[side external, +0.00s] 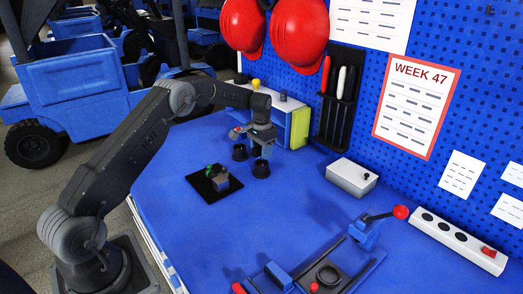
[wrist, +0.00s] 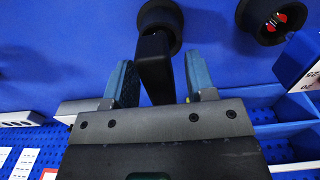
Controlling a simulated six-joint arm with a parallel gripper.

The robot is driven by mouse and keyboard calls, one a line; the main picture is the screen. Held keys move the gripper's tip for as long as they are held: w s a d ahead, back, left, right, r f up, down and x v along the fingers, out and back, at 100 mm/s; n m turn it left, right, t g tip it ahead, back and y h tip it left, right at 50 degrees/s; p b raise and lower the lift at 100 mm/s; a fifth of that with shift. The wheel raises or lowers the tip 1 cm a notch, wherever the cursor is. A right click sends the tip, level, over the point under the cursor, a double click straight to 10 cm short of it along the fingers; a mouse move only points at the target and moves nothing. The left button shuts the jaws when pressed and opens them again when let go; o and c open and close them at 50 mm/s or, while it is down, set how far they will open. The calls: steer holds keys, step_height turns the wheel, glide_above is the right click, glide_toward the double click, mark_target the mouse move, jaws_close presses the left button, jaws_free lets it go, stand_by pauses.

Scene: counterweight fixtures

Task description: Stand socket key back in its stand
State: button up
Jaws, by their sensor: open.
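Two short black round stands are on the blue bench top. My gripper (side external: 262,145) points down just above the nearer stand (side external: 261,169). In the wrist view the jaws (wrist: 161,82) are open, one blue-grey finger on each side of a dark upright piece (wrist: 153,58), which looks like the socket key. Its far end overlaps that stand (wrist: 163,18); I cannot tell whether it is seated inside. The other stand (side external: 240,153), also in the wrist view (wrist: 270,18), shows red and light bits in its opening.
A black mat (side external: 203,195) with a small grey block and green piece lies left of the stands. A blue-and-white shelf unit (side external: 280,118) is behind. A grey box (side external: 352,178) and a red-knobbed lever (side external: 400,212) are to the right. The middle of the bench is clear.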

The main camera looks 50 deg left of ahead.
step_height(320, 180, up, 12)
steer(key=s+d+r+t, duration=0.1)
steer(key=s+d+r, duration=0.55)
steer(key=r, duration=0.35)
steer(key=s+d+r+t, duration=0.25)
steer(key=s+d, duration=0.35)
steer(key=s, duration=0.3)
steer(key=s+d+r+t, duration=0.1)
steer(key=s+d+r, duration=0.2)
steer(key=s+d, duration=0.5)
steer(key=s+d+f+t, duration=0.1)
steer(key=s+f, duration=0.5)
steer(key=s, duration=0.6)
steer(key=shift+s+d, duration=0.2)
steer(key=shift+s, duration=0.15)
